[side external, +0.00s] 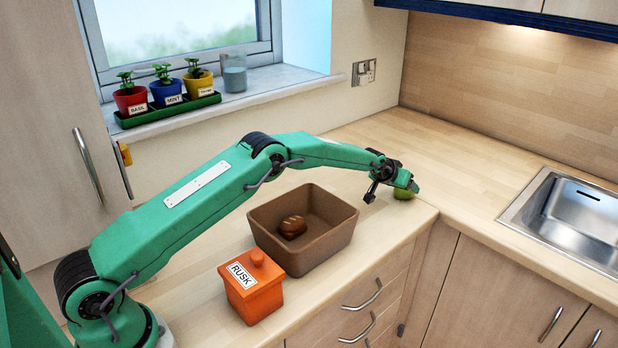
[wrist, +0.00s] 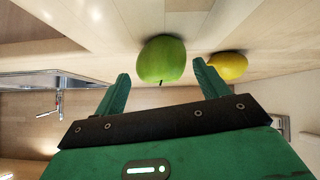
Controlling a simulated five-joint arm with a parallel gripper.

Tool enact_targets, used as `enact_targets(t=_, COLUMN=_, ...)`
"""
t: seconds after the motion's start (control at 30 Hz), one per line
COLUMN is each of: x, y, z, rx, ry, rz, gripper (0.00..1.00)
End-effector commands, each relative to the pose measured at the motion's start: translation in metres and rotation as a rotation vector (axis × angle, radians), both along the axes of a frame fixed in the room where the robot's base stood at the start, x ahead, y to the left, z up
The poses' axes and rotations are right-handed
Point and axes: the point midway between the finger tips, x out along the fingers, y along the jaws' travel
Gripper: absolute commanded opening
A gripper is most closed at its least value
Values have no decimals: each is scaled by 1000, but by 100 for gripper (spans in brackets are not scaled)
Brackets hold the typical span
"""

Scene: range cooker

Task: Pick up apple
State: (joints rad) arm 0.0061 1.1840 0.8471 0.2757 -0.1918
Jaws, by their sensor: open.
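A green apple (wrist: 162,60) lies on the wooden worktop near its inner corner. In the wrist view it shows between and just beyond the tips of my gripper (wrist: 160,82), whose two green fingers are spread open with nothing held. In the side view the apple (side external: 403,193) is partly hidden behind my gripper (side external: 392,190), which is low over the worktop beside it. I cannot tell whether a finger touches the apple.
A yellow lemon (wrist: 228,66) sits close to the apple, by the right finger. A brown bin (side external: 335,243) with a bread loaf (side external: 292,227) and an orange RUSK jar (side external: 252,285) stand on the worktop (side external: 460,150). A metal sink (side external: 575,222) is at right.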

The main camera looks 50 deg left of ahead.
Motion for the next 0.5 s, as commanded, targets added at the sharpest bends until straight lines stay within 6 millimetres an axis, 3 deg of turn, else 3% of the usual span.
enact_targets(t=0.5, x=20, y=2, z=-17, rx=1, ry=0, rz=1, gripper=73)
